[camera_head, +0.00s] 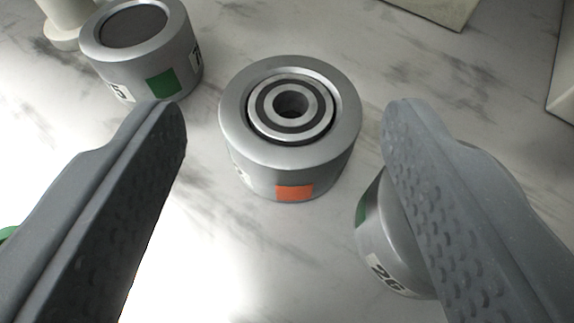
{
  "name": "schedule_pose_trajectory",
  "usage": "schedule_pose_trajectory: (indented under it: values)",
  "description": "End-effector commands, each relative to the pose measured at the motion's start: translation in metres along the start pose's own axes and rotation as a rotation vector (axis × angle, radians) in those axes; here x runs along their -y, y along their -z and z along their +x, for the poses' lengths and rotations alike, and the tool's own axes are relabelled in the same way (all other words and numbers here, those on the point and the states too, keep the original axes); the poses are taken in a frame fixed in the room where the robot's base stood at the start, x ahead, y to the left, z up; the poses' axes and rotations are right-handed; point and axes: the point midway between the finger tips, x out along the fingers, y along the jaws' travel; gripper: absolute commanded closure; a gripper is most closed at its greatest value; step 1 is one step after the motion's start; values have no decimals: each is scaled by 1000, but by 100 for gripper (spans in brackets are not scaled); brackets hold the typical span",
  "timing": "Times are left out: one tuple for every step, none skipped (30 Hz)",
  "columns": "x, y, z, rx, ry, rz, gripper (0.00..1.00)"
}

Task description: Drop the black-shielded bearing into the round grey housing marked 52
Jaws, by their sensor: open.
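A bearing (267,103) with a black ring between bright metal rings and a dark centre hole sits inside the bore of a round grey housing (240,150). It looks about level with the rim. This housing has an orange patch on its front; its number label, at the left side, is too oblique to read. My gripper (285,108) is open and empty. Its two grey fingers are spread to the left and right of this housing, nearer the camera, and apart from the bearing. Whether any other housing is marked 52 is not clear.
Another grey housing (181,52) with a green patch and a dark recessed top stands at upper left. A third housing (384,240), labelled 26, is partly hidden behind the right finger. Pale objects stand at the top left and top right (437,8). The marble surface (300,28) between is clear.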

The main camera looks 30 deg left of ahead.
Motion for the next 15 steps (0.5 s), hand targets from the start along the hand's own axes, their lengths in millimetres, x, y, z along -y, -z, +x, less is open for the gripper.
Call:
schedule_pose_trajectory:
  values:
    - [0,3,-10,-1,-2,2,43]
    - [0,2,-16,0,-3,2,43]
    - [-1,2,-23,1,-4,2,43]
    - [0,2,-27,0,-3,2,43]
    - [0,3,-31,-2,-1,1,43]
    - [1,4,-36,-4,0,0,43]
    - [1,5,-40,-6,0,-1,43]
    - [0,5,-44,-6,0,-1,43]
    - [0,5,-48,-6,0,-1,43]
    - [0,4,-50,-6,0,-1,43]
    - [0,4,-52,-6,0,-1,43]
    - [0,4,-54,-6,0,0,43]
    - [1,3,-55,-6,0,0,43]
    - [1,3,-56,-6,1,0,43]
    - [1,3,-57,-6,1,0,43]
